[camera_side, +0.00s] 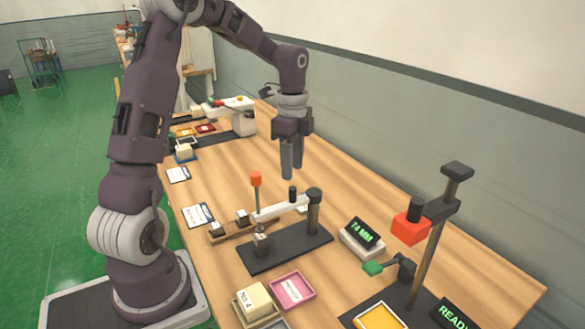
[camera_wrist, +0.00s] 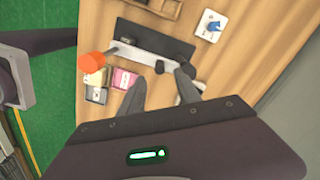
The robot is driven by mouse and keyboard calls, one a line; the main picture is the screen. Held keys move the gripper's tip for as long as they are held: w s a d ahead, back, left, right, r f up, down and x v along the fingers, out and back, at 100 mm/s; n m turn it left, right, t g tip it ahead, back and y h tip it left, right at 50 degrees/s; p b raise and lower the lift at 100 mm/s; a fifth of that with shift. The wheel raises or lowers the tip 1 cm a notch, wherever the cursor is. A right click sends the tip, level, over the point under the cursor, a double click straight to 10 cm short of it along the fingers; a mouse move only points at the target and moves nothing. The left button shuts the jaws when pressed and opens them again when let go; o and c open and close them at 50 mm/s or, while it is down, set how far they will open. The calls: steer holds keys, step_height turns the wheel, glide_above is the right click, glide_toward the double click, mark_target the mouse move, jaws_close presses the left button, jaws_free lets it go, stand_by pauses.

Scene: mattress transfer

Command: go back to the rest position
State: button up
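My gripper (camera_side: 291,172) hangs pointing down, high above the wooden table, over the black fixture base. In the wrist view its two fingers (camera_wrist: 160,82) stand apart with nothing between them. A cream block marked No.4 (camera_side: 254,300) sits in a tray at the front of the table; it also appears at the left in the wrist view (camera_wrist: 95,78). A pink tray (camera_side: 292,290) lies beside it. The gripper is well apart from both.
The fixture (camera_side: 285,246) carries a white bar and an orange-topped lever (camera_side: 256,180). A display box (camera_side: 362,236) stands to its right. A stand with a red head (camera_side: 410,228) rises at the right. A white machine (camera_side: 232,112) stands farther back. The air around the gripper is clear.

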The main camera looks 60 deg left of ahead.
steer(key=shift+d+r, duration=0.25)
steer(key=s+d+r+n+t, duration=0.2)
steer(key=s+d+r+n, duration=0.3)
steer(key=s+d, duration=0.4)
steer(key=s+d+r+n+t, duration=0.3)
steer(key=s+d+n, duration=0.3)
steer(key=s+d, duration=0.3)
steer(key=s+r, duration=0.1)
steer(key=s, duration=0.2)
steer(key=shift+d+r+t, duration=0.15)
steer(key=shift+r+t, duration=0.15)
steer(key=shift+r, duration=0.05)
